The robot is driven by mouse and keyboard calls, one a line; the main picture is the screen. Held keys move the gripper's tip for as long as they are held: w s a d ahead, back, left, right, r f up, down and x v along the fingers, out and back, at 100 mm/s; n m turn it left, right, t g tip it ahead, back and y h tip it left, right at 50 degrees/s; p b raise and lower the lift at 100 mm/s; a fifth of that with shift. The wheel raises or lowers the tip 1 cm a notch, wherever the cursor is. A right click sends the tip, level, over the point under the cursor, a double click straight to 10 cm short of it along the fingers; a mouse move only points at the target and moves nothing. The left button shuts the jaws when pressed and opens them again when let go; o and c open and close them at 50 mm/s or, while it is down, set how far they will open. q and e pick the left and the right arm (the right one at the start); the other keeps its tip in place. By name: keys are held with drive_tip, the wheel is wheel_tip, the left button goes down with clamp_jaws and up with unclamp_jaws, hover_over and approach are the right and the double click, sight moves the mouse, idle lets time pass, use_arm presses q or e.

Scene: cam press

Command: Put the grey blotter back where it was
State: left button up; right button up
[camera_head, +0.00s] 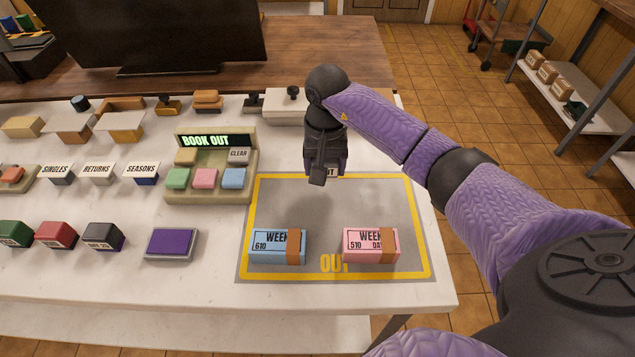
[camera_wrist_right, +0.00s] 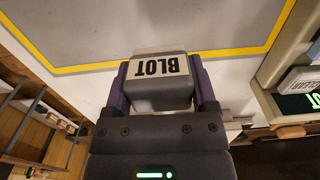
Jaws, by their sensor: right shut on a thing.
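The grey blotter (camera_wrist_right: 160,92), marked BLOT, sits between the two fingers of my right gripper (camera_wrist_right: 160,82) in the right wrist view. The gripper is shut on it. In the head view my right gripper (camera_head: 322,172) is at the far edge of the yellow-outlined OUT mat (camera_head: 418,228). I cannot tell whether the blotter touches the table. My left gripper is not in view.
A blue ticket bundle (camera_head: 264,246) and a pink one (camera_head: 360,246) lie on the mat. The BOOK OUT keypad (camera_head: 215,190) stands left of it, with a purple pad (camera_head: 171,243) nearer. Stampers and a pale box (camera_head: 285,110) line the back. The mat's middle is clear.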

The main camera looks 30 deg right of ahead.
sight(324, 189)
wheel_tip(324, 189, down, 3)
drive_tip(key=shift+f+b, duration=0.15)
drive_tip(key=shift+b, duration=0.25)
drive_tip(key=shift+f, duration=0.35)
drive_tip(key=o, duration=0.9)
drive_tip(key=shift+r, duration=0.25)
wheel_tip(324, 189, up, 12)
drive_tip(key=shift+p, duration=1.2)
